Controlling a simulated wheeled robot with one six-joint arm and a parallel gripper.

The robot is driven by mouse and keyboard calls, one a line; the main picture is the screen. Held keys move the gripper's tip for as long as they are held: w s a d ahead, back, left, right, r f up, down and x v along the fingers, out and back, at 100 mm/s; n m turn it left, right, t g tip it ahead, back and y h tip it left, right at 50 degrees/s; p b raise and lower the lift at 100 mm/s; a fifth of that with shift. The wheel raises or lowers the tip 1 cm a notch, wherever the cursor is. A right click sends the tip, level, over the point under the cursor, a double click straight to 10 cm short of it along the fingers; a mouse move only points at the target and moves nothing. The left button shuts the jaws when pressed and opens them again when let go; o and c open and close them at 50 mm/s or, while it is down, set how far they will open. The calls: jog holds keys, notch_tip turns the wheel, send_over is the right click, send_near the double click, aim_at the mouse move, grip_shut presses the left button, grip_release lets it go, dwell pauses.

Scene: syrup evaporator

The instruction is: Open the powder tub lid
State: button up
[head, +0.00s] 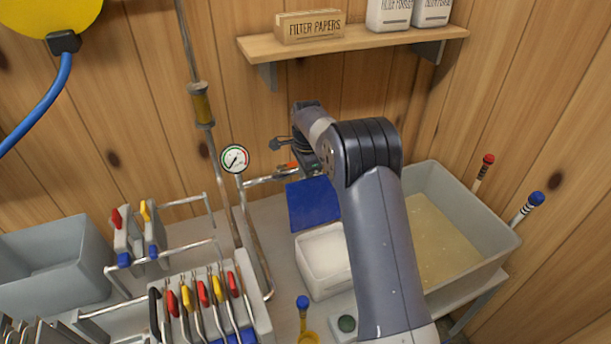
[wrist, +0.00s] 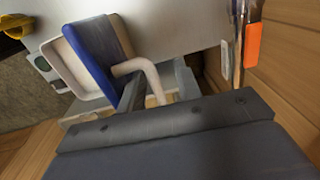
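The powder tub (head: 322,280) is a white box on the bench, with white powder inside. Its blue lid (head: 312,205) stands raised at the tub's back edge, so the tub's mouth is uncovered. In the wrist view the tub (wrist: 63,55) shows beside the lid (wrist: 92,52), and a pale curved handle (wrist: 141,68) juts out from the lid. My gripper (wrist: 160,88) is open, its two fingers on either side of part of the handle with a gap visible. Whether a finger touches the handle is unclear. In the head view my arm hides the fingers.
A large grey basin (head: 465,225) with yellowish contents stands right of the arm. A pipe with a gauge (head: 235,158) rises at left. A shelf (head: 350,43) hangs above.

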jog(key=shift+r, duration=0.15)
notch_tip(320, 180, up, 11)
jog(key=b, duration=0.2)
jog(key=shift+s+f, duration=0.2)
jog(key=shift+s, duration=0.05)
jog(key=shift+d, duration=0.1)
